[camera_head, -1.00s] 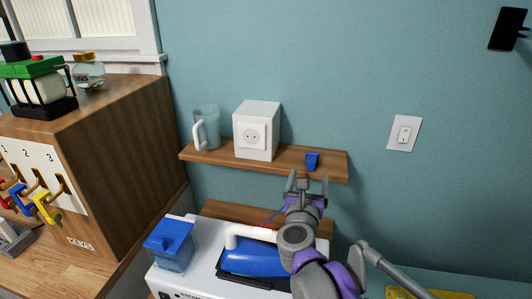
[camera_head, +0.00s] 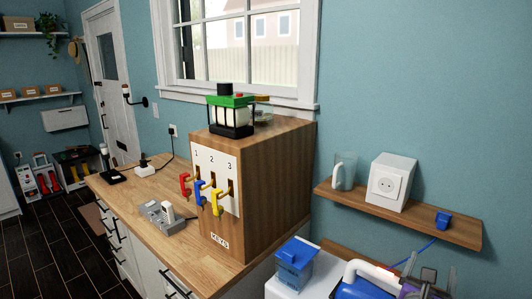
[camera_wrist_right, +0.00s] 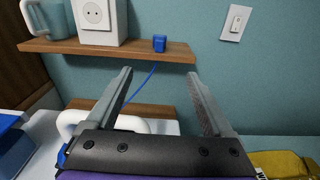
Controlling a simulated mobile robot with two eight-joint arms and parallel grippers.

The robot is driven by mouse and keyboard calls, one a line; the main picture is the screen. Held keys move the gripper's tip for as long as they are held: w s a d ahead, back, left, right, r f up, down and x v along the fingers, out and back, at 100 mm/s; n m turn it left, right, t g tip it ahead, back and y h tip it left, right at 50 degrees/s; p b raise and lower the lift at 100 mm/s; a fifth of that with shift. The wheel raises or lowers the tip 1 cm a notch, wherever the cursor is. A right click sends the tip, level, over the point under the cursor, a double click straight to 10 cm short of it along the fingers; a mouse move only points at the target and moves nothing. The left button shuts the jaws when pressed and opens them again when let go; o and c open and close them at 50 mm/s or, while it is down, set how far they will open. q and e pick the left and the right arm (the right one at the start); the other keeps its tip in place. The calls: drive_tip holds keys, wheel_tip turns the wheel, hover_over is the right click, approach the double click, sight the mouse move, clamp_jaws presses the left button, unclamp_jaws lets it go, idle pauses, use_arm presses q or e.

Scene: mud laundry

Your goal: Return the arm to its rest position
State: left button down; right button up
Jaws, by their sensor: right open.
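My right gripper (camera_head: 437,274) is at the lower right of the head view, close below the wooden shelf (camera_head: 400,212). In the right wrist view its two fingers (camera_wrist_right: 158,74) are spread apart with nothing between them. A blue plug (camera_head: 442,220) sits on the shelf, apart from the fingers, and it also shows in the wrist view (camera_wrist_right: 159,43). Its blue cord (camera_wrist_right: 141,83) hangs down below the shelf, seen between the fingers. Most of my right arm is out of frame. My left gripper is not in view.
A white outlet box (camera_head: 390,182) and a glass pitcher (camera_head: 344,171) stand on the shelf. A wooden key cabinet (camera_head: 268,180) stands left. A yellow item (camera_wrist_right: 280,163) lies right.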

drive_tip(key=a+f+n+t+y, duration=0.3)
drive_tip(key=a+n+y, duration=0.6)
drive_tip(key=a+n, duration=0.65)
drive_tip(key=s+a+f+n+g+y, duration=0.35)
drive_tip(key=f+n, duration=0.35)
drive_tip(key=n, duration=0.7)
drive_tip(key=s+f+n+g+h, duration=0.1)
drive_tip(key=s+f+n+g, duration=0.6)
drive_tip(key=s+f+n, duration=0.7)
drive_tip(key=shift+s, duration=1.05)
drive_tip(key=shift+d+f, duration=0.1)
